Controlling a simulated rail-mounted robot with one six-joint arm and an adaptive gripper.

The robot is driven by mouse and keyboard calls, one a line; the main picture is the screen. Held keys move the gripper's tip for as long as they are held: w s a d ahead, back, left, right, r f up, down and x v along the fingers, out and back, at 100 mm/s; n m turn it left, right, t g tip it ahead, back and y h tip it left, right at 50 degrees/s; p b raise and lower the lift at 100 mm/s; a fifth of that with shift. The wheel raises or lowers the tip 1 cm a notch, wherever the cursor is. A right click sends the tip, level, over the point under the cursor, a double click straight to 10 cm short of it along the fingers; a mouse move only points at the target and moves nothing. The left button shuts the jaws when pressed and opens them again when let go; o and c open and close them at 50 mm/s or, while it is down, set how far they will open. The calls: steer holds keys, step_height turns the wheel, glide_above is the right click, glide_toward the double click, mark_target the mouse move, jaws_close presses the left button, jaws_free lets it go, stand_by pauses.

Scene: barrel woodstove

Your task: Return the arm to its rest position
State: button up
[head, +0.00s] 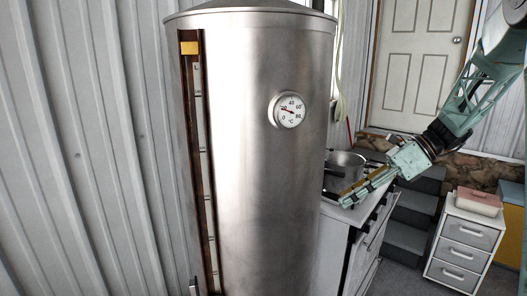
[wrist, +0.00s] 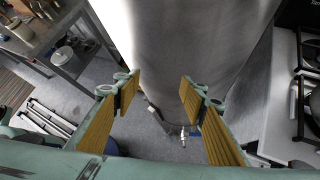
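My arm reaches in from the upper right in the head view, and my gripper (head: 350,196) points down and left beside the tall steel boiler cylinder (head: 255,150). In the wrist view my gripper (wrist: 160,92) is open. Its two yellow-padded fingers stand wide apart with nothing between them. The steel cylinder (wrist: 185,40) shows beyond the fingertips. I cannot tell the exact gap between gripper and cylinder.
A round thermometer (head: 288,110) is on the cylinder. A pot (head: 345,160) stands on the stove behind my gripper. A white drawer cabinet (head: 463,240) with a pinkish box (head: 475,200) stands at right. Grey steps (head: 408,225) lead toward a door (head: 415,55).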

steer(key=s+a+r+n+h, duration=0.2)
steer(key=s+a+r+n, duration=0.15)
steer(key=s, duration=0.45)
steer(key=s+a+r+n+h, duration=0.1)
steer(key=s+a+r+n, duration=0.2)
steer(key=s, duration=0.5)
steer(key=s+a+r+n+h, duration=0.25)
steer(key=s+n, duration=0.25)
steer(key=s, duration=0.3)
steer(key=s+d+n+t+h, duration=0.1)
steer(key=s+d+n+h, duration=0.1)
steer(key=s+n, duration=0.4)
steer(key=s+d+n+t+h, duration=0.1)
steer(key=s+n, duration=0.5)
steer(key=s, duration=0.9)
steer(key=shift+s+d+t+h, duration=0.25)
steer(key=shift+d+t+h, duration=0.15)
steer(key=shift+h, duration=0.25)
steer(key=shift+d, duration=0.15)
